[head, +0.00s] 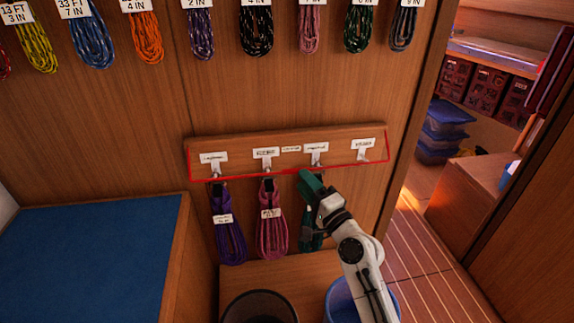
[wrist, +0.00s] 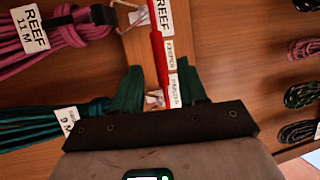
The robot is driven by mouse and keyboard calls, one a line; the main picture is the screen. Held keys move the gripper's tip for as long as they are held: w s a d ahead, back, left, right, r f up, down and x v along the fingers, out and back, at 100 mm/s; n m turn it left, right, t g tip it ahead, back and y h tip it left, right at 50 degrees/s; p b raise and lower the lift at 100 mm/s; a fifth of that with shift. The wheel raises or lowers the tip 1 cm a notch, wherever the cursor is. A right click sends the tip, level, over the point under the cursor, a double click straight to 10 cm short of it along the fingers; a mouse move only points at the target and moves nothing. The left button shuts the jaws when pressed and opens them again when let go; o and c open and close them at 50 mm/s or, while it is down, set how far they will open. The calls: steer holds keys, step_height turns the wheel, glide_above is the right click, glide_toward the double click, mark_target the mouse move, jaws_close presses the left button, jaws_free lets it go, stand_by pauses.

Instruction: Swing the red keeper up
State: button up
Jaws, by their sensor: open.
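The red keeper (head: 265,178) is a thin red bar along the lower edge of a wooden hook board (head: 240,143), with short red ends at its sides. It lies low, in front of the hooks. My gripper (head: 308,180) is open at the bar, right of the board's middle. In the wrist view the keeper (wrist: 158,42) runs into the gap between the two green fingers (wrist: 158,88), one on each side. I cannot tell whether either finger touches it. The lower part of the bar is hidden by the gripper body.
A purple coil (head: 228,235), a pink coil (head: 270,225) and a green coil (head: 312,240) hang under the board, the green partly behind my arm. More coils hang above. A dark bin (head: 258,305) and a blue bucket (head: 343,300) stand below. A blue cushion (head: 90,260) lies left.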

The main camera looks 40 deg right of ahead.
steer(key=p+x, duration=0.1)
steer(key=x, duration=0.6)
jaws_close()
stand_by(0.3)
steer(key=shift+d, duration=0.1)
